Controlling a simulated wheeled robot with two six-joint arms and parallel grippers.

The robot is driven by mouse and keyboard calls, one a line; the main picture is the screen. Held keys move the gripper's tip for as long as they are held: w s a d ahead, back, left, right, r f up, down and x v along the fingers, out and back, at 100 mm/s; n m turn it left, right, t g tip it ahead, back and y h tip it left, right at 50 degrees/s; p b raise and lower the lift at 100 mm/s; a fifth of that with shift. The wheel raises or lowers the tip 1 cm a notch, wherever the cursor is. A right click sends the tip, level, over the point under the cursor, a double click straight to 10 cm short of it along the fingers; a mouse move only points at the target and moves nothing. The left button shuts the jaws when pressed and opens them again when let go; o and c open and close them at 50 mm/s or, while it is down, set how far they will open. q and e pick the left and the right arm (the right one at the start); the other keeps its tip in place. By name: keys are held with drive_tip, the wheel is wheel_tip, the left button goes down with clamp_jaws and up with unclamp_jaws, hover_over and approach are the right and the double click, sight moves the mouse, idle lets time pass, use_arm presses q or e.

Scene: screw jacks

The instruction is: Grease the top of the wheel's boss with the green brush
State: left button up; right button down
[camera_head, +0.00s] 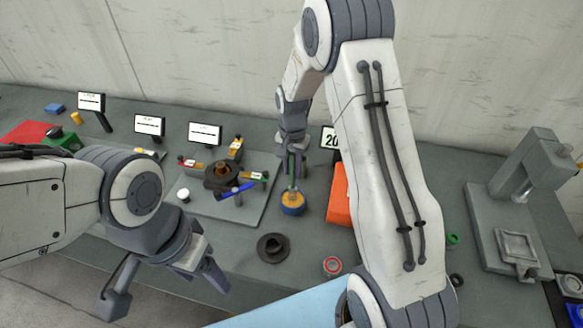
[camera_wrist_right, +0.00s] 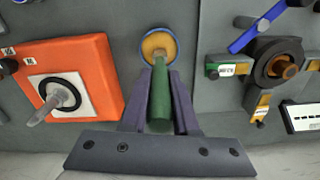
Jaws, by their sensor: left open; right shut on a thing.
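My right gripper (camera_head: 292,160) is shut on the green brush (camera_wrist_right: 160,100), which points down. The brush's lower end is at the orange-yellow grease in a round blue-rimmed pot (camera_head: 293,207); the pot also shows in the right wrist view (camera_wrist_right: 158,42). I cannot tell how deep the tip is. A dark wheel-like part with a brown centre (camera_head: 222,176) sits on a grey plate, left of the pot, with coloured, labelled arms around it. A black flanged part (camera_head: 273,247) stands nearer the front. My left gripper (camera_head: 207,275) is open and empty, left of that part.
An orange block (camera_head: 340,194) stands right of the pot. A blue bar (camera_head: 236,190) lies by the wheel-like part. A grey press-like stand (camera_head: 520,200) is at the right. Small labelled signs (camera_head: 205,134) stand behind.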

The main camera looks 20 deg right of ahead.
sight(293, 154)
drive_tip(key=shift+r+p, duration=2.85)
drive_tip(key=shift+r, duration=0.7)
drive_tip(key=shift+f, duration=0.1)
